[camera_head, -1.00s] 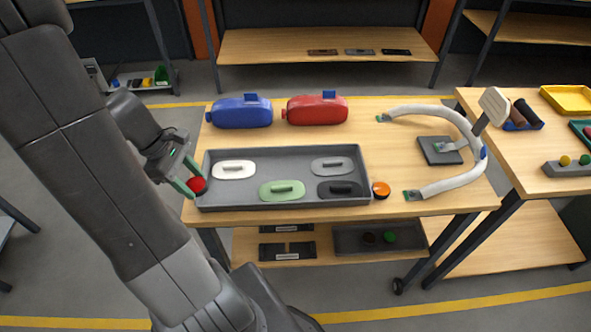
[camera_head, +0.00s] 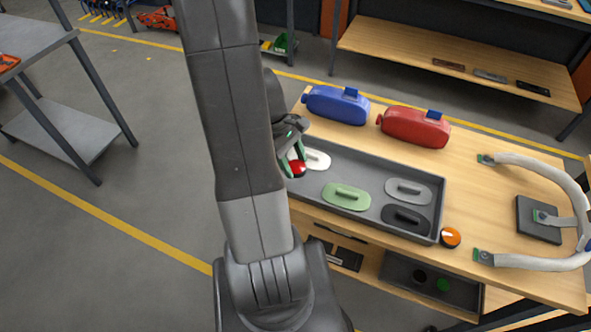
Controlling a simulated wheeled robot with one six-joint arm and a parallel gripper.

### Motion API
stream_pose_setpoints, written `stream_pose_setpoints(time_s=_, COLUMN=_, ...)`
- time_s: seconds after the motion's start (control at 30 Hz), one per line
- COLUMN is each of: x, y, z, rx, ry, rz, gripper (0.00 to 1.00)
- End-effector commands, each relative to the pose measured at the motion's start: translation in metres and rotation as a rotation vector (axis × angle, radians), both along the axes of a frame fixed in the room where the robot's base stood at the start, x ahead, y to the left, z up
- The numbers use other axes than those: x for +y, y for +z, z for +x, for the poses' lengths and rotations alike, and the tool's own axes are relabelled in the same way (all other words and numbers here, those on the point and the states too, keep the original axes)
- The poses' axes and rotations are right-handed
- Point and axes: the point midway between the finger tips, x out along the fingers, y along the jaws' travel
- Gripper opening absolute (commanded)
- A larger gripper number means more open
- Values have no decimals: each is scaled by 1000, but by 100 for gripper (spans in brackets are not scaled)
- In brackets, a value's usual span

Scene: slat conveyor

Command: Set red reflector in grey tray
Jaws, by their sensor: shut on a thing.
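The red reflector (camera_head: 296,169) is a small round red piece between the green-tipped fingers of my gripper (camera_head: 295,163). My gripper is shut on it at the left end of the grey tray (camera_head: 375,166). The reflector overlaps the tray's left end in the picture; I cannot tell whether it touches the tray. The tray lies on the wooden table and holds a white handled piece (camera_head: 316,159), a green one (camera_head: 346,195), a grey one (camera_head: 408,190) and a black one (camera_head: 406,218). My arm hides the tray's left corner.
A blue tank (camera_head: 336,105) and a red tank (camera_head: 414,127) stand behind the tray. An orange round piece (camera_head: 450,237) sits at its right end. A curved white frame (camera_head: 540,172) lies further right. A grey shelf table (camera_head: 60,140) stands far left.

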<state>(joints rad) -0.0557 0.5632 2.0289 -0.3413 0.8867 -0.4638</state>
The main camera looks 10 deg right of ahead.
Motion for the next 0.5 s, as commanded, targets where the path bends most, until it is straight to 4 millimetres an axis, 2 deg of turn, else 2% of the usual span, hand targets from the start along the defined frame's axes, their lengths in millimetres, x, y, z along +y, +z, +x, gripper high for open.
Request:
stream_pose_setpoints(time_s=0.3, x=0, y=-35, z=0, rx=3, ry=1, rz=0, gripper=11)
stream_pose_setpoints(time_s=0.5, x=0, y=-43, z=0, rx=-1, ry=0, rz=1, gripper=11)
